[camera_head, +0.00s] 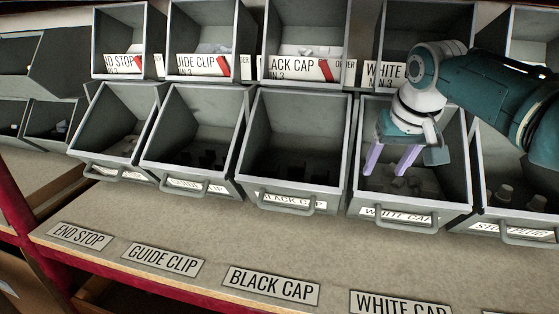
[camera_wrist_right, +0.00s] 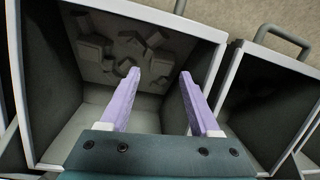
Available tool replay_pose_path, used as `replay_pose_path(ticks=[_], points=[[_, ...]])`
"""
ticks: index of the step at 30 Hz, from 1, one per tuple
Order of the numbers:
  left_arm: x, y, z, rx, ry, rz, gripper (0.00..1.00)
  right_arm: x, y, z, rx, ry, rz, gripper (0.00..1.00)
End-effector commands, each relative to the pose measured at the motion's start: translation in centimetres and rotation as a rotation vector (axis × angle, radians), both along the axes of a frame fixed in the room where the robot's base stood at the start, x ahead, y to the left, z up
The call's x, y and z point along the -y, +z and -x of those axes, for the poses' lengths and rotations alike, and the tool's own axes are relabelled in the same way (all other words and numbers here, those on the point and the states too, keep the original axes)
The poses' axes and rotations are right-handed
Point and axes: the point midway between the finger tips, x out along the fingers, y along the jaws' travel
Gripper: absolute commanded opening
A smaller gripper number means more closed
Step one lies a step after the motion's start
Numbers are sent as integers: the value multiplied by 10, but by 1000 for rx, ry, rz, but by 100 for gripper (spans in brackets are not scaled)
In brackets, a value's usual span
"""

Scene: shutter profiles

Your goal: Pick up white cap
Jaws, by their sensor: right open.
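Several white caps lie at the bottom of the grey bin (camera_head: 466,200) labelled WHITE CAP; a few show in the head view (camera_head: 402,184). In the right wrist view the white caps (camera_wrist_right: 95,45) look dim and greyish in the shaded bin (camera_wrist_right: 150,12). My right gripper (camera_head: 388,172) reaches into this bin from above. Its two purple fingers are apart with nothing between them, and they also show in the right wrist view (camera_wrist_right: 162,75). The fingertips point at the caps; I cannot tell whether they touch any. My left gripper is not in view.
Bins for black cap (camera_head: 290,195), guide clip (camera_head: 188,182) and end stop (camera_head: 115,168) stand to the left, with another bin (camera_head: 515,222) to the right. An upper row of bins (camera_head: 305,75) is behind. The shelf front (camera_head: 215,245) is clear apart from labels.

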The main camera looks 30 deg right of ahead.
Motion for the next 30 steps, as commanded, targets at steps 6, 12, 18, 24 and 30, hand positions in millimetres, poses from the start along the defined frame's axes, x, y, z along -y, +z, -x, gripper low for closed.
replay_pose_path(ticks=[6,12,18,24,30], points=[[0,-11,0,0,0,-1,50,2,-14,-7,-2,0,-1,63],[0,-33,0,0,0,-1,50,6,-34,-20,0,0,-1,63],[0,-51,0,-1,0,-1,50,10,-49,-26,0,1,0,63],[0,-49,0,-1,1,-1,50,11,-48,-27,0,2,1,63],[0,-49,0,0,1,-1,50,11,-48,-26,-1,1,2,49]])
